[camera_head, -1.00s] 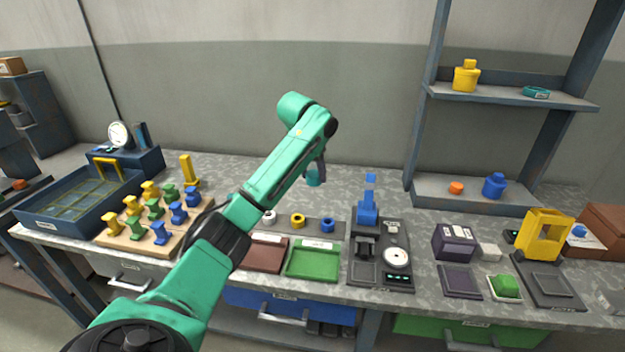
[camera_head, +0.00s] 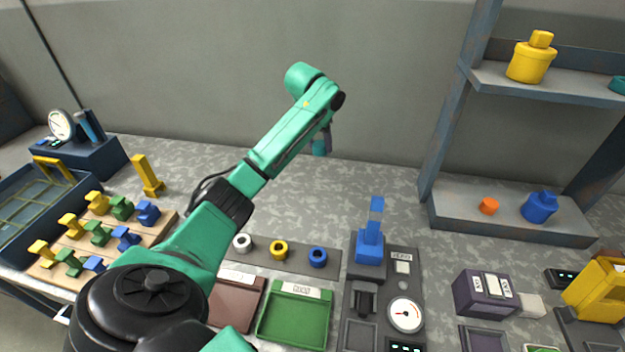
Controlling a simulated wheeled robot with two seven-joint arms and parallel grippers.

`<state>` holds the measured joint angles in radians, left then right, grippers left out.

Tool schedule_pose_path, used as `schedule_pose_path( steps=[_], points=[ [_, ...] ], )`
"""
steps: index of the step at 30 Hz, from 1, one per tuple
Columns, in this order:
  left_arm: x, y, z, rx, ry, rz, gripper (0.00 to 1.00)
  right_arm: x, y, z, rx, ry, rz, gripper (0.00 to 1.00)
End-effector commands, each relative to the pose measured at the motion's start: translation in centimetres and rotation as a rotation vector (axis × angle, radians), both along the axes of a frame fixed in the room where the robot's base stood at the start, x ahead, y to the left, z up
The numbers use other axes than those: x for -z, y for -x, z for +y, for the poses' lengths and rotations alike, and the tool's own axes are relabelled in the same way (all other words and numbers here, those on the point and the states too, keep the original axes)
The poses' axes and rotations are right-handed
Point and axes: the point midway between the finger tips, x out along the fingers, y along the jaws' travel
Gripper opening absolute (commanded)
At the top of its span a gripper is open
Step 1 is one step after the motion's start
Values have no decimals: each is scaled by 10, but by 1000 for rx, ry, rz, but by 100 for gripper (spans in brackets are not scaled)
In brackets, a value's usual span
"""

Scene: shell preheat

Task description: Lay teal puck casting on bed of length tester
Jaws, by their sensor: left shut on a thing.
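My left gripper (camera_head: 322,138) is at the end of the arm in the middle of the view, above the back of the bench and pointing down. It is shut on a small teal piece (camera_head: 320,148), which looks like the teal puck casting; the fingers and arm partly hide it. A grey tester base with a blue upright (camera_head: 370,247) and a round white dial (camera_head: 405,314) stands on the bench, right of and nearer than the gripper. It may be the length tester; I cannot read its label. My right gripper is not in view.
A green tray (camera_head: 295,314) and a brown tray (camera_head: 236,300) lie left of the tester. Behind them, a grey strip (camera_head: 262,252) holds white, yellow and blue rings. A purple box (camera_head: 484,293) stands to the right. A shelf (camera_head: 510,214) holds orange and blue pieces. The bench behind the tester is clear.

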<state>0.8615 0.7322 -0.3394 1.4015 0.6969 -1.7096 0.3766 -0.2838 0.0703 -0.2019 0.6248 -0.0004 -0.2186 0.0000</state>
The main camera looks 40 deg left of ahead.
Motion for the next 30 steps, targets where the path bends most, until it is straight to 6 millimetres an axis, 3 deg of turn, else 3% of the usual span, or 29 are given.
schedule_pose_path(
  steps=[7,9,18,21,28,29,30],
  points=[
    [83,2,0,0,1,6,0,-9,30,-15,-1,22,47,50],
    [103,2,0,-1,1,4,0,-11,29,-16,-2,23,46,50],
    [159,1,0,-2,1,2,0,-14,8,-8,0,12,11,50],
    [169,1,-1,-1,0,0,0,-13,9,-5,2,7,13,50],
    [170,1,0,0,-1,-2,0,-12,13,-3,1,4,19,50],
    [170,1,0,0,0,-1,60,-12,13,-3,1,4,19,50],
    [170,1,0,0,0,-1,76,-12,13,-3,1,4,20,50]
  ],
)
